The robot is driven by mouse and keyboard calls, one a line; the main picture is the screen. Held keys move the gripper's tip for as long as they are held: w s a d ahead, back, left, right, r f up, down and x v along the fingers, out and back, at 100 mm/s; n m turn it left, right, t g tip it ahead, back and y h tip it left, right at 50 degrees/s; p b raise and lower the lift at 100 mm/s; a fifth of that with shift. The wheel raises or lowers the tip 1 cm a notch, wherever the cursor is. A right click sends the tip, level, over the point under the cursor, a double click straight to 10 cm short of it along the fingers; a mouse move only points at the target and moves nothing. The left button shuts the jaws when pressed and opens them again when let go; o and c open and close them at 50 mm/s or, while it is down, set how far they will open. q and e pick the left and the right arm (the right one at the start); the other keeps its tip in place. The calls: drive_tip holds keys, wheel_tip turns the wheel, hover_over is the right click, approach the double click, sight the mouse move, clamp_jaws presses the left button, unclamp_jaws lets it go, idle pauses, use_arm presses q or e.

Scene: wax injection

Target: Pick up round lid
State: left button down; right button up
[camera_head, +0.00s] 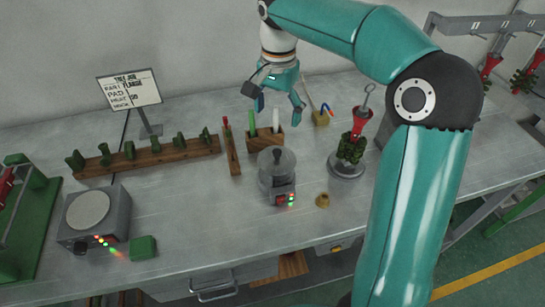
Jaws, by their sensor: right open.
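A small round pot (277,183) stands near the middle of the metal bench. Its top seems to carry a grey round lid (284,163) with a dark knob; I cannot tell clearly where lid and pot meet. My right gripper (279,105) points down with its fingers apart and nothing between them. In the picture it is above the pot and apart from it, over the wooden tool holder. My left gripper is not in view.
The wooden holder (264,143) has upright tools. A red and green wax tree (352,147) stands right of the pot, a small brass piece (322,200) in front. A wooden rack (150,157) and a grey heater unit (108,222) are at left. The front middle bench is clear.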

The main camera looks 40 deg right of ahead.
sight(277, 151)
wheel_tip(277, 151, down, 8)
drive_tip(key=shift+f, duration=0.15)
drive_tip(key=shift+f+p, duration=0.55)
drive_tip(key=shift+f, duration=2.1)
drive_tip(key=shift+s+a, duration=0.15)
clamp_jaws()
